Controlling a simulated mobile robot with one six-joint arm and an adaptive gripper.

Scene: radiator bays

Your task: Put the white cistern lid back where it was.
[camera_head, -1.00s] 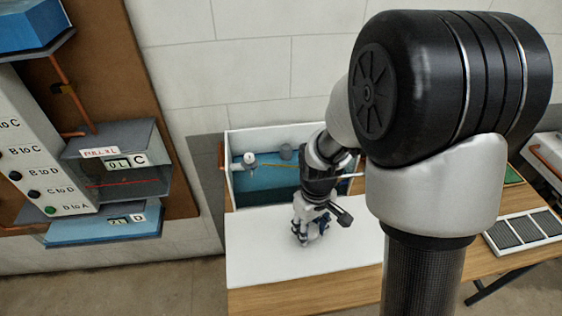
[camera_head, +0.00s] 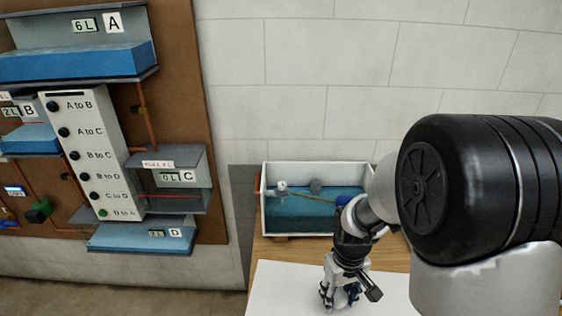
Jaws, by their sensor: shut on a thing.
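The white cistern lid (camera_head: 285,290) is a flat white panel low in the view, in front of the open cistern; the lower frame edge cuts it off. My gripper (camera_head: 340,299) points down at the lid's upper face and is shut on it. The fingertips are small, and their exact hold on the lid is hard to make out. The cistern (camera_head: 316,233) is an open white-walled box with blue water, behind the lid. A strip of wooden bench shows between them. My arm hides the cistern's right end.
Inside the cistern are a white valve (camera_head: 281,187), a grey cylinder (camera_head: 316,186), a thin rod and a blue float (camera_head: 343,200). A brown board (camera_head: 185,60) with tanks and a button panel (camera_head: 90,150) hangs at left. A tiled wall stands behind.

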